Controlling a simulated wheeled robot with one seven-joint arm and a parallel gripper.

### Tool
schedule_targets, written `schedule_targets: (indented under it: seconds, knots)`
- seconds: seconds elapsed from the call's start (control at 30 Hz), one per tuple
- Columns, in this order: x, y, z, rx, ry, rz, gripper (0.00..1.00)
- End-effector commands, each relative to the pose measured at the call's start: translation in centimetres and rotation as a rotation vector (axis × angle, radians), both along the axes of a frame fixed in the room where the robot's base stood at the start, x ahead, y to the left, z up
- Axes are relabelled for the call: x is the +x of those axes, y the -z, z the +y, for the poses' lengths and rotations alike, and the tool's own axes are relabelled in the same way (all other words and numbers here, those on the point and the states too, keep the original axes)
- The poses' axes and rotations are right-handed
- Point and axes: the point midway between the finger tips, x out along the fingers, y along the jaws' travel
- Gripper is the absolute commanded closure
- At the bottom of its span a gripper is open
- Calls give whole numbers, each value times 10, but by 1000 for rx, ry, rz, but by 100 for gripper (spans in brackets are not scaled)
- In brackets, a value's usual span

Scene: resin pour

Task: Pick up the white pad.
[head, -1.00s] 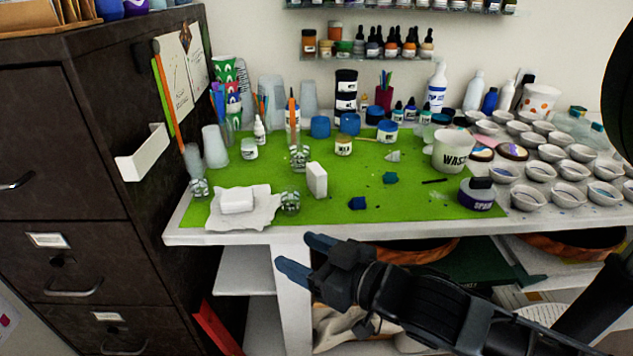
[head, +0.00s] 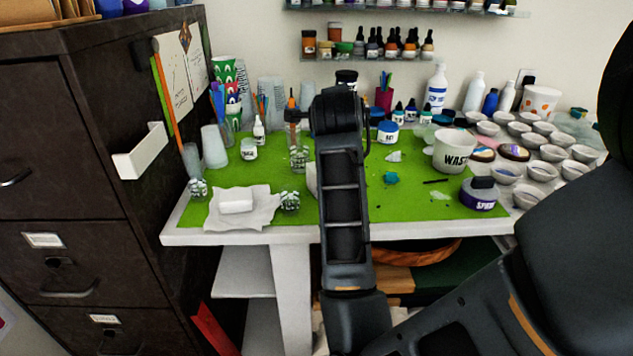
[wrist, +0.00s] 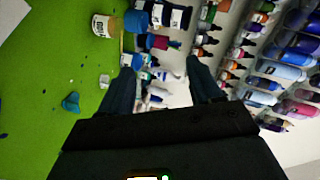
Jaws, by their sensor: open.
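One white block-like pad (head: 237,203) lies flat on a crumpled white sheet at the front left of the green mat. A second white pad (head: 311,180) is mostly hidden behind my arm, with only a sliver showing; I cannot tell which one the task means. My gripper (wrist: 162,64) is open and empty in the wrist view, its two dark fingers apart and facing bottles and jars. In the head view it is raised over the mat's middle, and its fingers are mostly hidden by my wrist.
The green mat (head: 420,205) carries jars, cups and small blue scraps. A waste cup (head: 453,152) and a dark-lidded jar (head: 480,194) stand right, beside several small bowls. A dark cabinet (head: 90,150) borders the left. Bottle shelves (head: 370,58) line the wall.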

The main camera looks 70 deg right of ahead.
Motion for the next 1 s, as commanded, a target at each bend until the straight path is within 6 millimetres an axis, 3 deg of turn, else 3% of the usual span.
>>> schedule_targets:
  seconds: [0.1, 0.27, 0.53, 0.8, 1.0]
  knots:
    - [-9, 7, -9, 165, 143, -178, 36]
    - [-15, 25, -8, 401, 331, -405, 36]
    - [1, 59, 27, 836, 638, -742, 36]
    - [25, 71, 63, 1117, 820, -893, 36]
    - [30, 82, 66, 1151, 846, -903, 36]
